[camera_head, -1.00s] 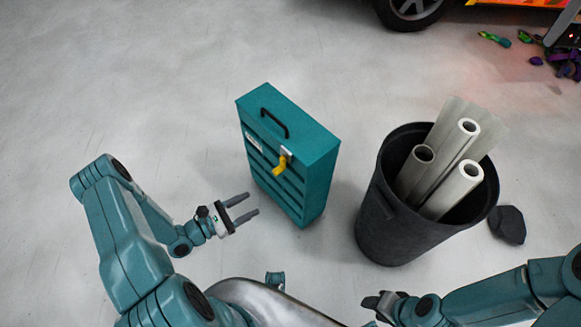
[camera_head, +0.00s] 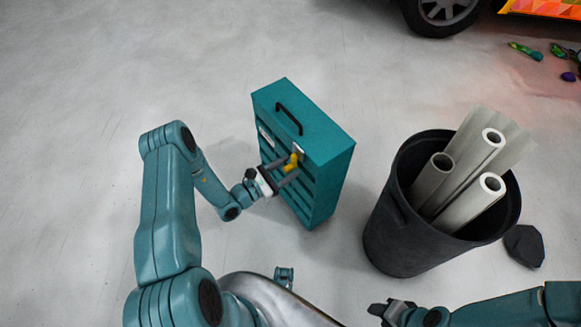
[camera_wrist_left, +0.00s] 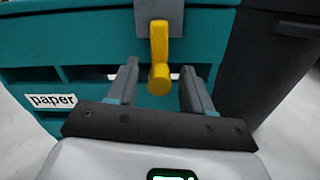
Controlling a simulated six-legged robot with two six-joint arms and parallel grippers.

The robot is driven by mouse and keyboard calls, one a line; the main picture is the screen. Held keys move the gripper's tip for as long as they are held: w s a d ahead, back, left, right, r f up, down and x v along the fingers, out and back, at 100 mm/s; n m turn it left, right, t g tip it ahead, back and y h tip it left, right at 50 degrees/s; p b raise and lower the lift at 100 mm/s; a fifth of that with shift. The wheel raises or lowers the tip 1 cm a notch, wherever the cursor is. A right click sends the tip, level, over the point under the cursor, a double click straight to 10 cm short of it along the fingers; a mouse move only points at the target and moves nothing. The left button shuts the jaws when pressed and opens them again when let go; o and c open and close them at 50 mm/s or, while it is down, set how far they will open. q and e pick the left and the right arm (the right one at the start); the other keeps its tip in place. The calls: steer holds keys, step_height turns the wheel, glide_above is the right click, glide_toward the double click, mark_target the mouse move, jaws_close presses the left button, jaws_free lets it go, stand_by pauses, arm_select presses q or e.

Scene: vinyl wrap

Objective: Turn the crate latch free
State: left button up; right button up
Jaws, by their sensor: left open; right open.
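The teal crate (camera_head: 318,140) stands upright on the floor with a black handle on top; its slatted front also shows in the left wrist view (camera_wrist_left: 90,40). The yellow latch (camera_head: 291,162) sits on a grey plate near the top of the front. In the left wrist view the latch (camera_wrist_left: 159,60) hangs down, its rounded end towards me. My left gripper (camera_head: 285,171) is open at the crate front, and its fingers (camera_wrist_left: 160,88) stand on either side of the latch's lower end, with gaps. My right gripper (camera_head: 390,308) is open and empty at the bottom, away from the crate.
A dark bin (camera_head: 395,225) with several white rolls (camera_head: 470,200) stands right of the crate. A dark block (camera_head: 524,246) lies beside the bin. A car wheel (camera_head: 440,12) is at the top right. The floor left of the crate is clear.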

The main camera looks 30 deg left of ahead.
arm_select(q)
steer(key=shift+x, duration=0.85)
jaws_close()
